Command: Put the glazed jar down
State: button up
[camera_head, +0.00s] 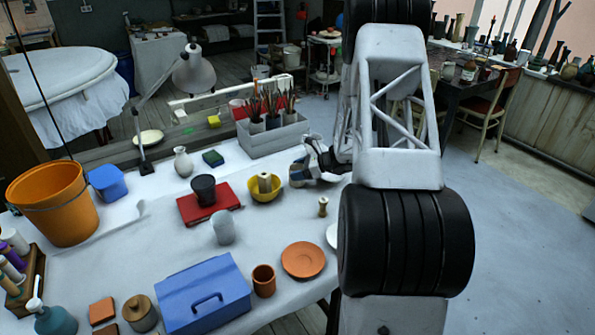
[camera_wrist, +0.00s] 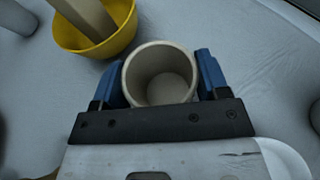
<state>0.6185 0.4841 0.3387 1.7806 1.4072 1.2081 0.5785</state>
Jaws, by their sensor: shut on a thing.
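The glazed jar (camera_wrist: 160,88) is a cream-grey, round, open-topped vessel, seen from above in the wrist view; it looks empty. My gripper (camera_wrist: 160,76) has a blue finger on each side of it and is shut on it. In the head view my gripper (camera_head: 298,174) is at the table's back right, just right of the yellow bowl (camera_head: 264,194). The jar is mostly hidden there by my gripper and arm. I cannot tell whether its base touches the table.
The yellow bowl holds a beige upright piece (camera_head: 264,181). A red book-like block (camera_head: 226,196) carries a dark cup (camera_head: 204,188). A grey brush box (camera_head: 271,139) stands behind. A small brass-coloured piece (camera_head: 323,207) and terracotta plate (camera_head: 303,261) lie nearer. White cloth between them is bare.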

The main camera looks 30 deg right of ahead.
jog(key=shift+f, duration=0.1)
jog(key=o, duration=1)
jog(key=v, duration=1.2)
